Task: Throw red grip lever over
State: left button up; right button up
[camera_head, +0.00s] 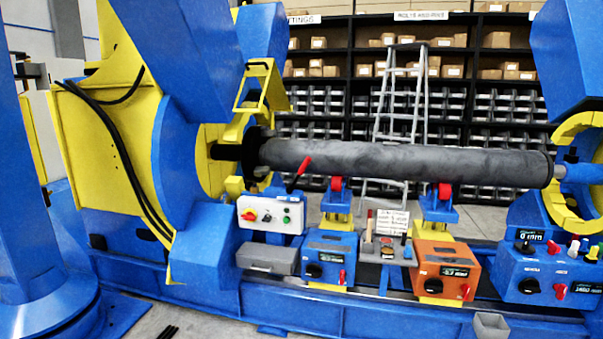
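A lever with a red grip (303,166) shows just below the left part of the long dark grey cylinder (400,162). It leans up to the right, and its lower end is dark. Neither of my grippers is in view.
The cylinder lies level between the blue and yellow positioner (185,150) and a yellow ring (560,160), above two red rollers (337,184). A white control panel (270,214) sits below its left end. A ladder (410,100) and shelves stand behind.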

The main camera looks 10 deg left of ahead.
aim_at(301, 172)
jog(key=z, duration=0.25)
jog(key=i, duration=0.9)
jog(key=z, duration=0.3)
